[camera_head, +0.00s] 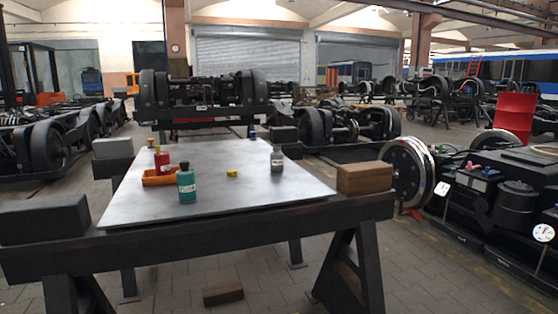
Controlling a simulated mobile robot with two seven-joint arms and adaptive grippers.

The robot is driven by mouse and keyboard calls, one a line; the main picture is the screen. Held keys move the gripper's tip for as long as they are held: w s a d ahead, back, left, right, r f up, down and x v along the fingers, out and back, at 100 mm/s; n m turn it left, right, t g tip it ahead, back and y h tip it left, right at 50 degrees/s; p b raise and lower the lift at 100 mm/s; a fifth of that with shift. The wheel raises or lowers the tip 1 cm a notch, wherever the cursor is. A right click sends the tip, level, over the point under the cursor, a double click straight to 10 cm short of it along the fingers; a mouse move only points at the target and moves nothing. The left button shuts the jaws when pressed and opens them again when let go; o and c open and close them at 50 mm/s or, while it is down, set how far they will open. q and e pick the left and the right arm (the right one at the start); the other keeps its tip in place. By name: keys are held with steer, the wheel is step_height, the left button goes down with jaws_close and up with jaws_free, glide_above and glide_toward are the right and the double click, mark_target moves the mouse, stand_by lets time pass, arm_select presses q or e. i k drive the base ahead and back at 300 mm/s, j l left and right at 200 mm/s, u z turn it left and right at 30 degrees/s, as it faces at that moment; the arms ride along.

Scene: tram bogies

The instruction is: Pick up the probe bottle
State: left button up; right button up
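Several small containers stand on a grey metal-topped table (235,195). A teal-green bottle (187,187) with a dark cap and a pale label stands upright near the front left. A grey bottle (277,160) stands upright toward the right. A red bottle (162,162) stands behind an orange tray (158,177) or in it; I cannot tell which. The labels are too small to read, so I cannot tell which one is the probe bottle. Neither of my grippers is in view.
A small yellow item (232,173) lies mid-table. A brown block (364,178) sits at the right front corner and a dark block (45,219) at the left. Wheelsets and bogies (410,170) crowd the right side. The tabletop's front right is clear.

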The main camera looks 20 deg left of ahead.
mark_target(277, 156)
steer(key=i+j+z, duration=0.2)
steer(key=i+j, duration=0.55)
steer(key=i, duration=0.05)
